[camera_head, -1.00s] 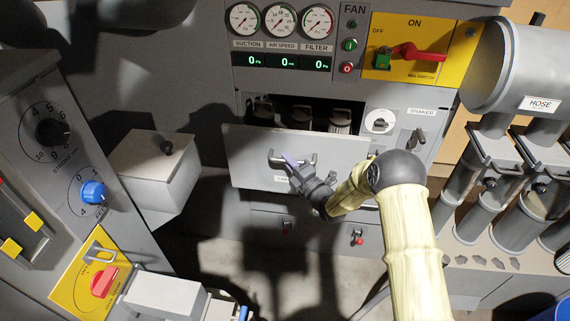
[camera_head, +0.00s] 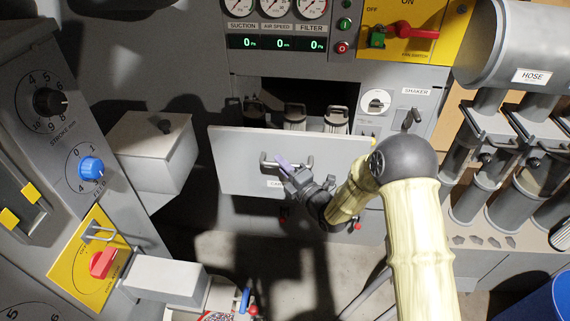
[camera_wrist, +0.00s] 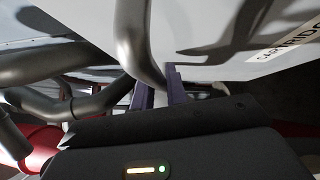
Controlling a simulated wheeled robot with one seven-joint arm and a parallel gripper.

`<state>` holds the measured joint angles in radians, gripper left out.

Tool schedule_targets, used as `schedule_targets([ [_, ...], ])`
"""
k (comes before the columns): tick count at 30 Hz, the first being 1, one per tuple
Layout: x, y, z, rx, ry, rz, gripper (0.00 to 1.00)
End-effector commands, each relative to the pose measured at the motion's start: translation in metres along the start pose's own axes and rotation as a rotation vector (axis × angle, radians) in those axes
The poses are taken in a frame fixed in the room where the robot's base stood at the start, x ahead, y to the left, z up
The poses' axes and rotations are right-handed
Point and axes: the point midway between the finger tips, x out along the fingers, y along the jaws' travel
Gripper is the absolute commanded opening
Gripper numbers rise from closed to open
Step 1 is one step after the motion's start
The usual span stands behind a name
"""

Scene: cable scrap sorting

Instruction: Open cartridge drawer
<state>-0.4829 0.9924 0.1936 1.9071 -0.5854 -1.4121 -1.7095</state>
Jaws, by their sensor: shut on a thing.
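The cartridge drawer (camera_head: 235,160) has a light grey front panel and stands pulled out from the cabinet. Its opening shows several cartridges (camera_head: 295,116) inside, behind the panel. My gripper (camera_head: 284,163) is at the drawer's grey bar handle (camera_head: 308,161), with its purple fingers shut on the handle. In the wrist view the purple fingers (camera_wrist: 160,90) close around the grey handle bar (camera_wrist: 132,35), next to the drawer front with part of a label (camera_wrist: 290,42). My gripper hides part of the drawer's label in the head view.
A grey box (camera_head: 150,155) sticks out left of the drawer. A panel with a blue knob (camera_head: 91,169) and red switch (camera_head: 103,264) stands at the left. The hose cylinder (camera_head: 520,50) and pipes are at the right. Floor (camera_head: 270,255) is clear below the drawer.

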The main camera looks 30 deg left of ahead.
Motion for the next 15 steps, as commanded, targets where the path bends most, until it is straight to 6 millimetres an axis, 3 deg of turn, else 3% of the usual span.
schedule_targets([
  [5,-0.0010,-0.0021,0.0004,0.001,-0.001,-0.005,0.00],
  [6,-0.0009,-0.0021,0.0004,0.001,0.000,-0.005,0.22],
  [8,-0.0008,-0.0020,0.0004,0.001,0.000,-0.005,0.34],
  [15,-0.0004,-0.0008,0.0007,0.000,-0.001,-0.002,0.36],
])
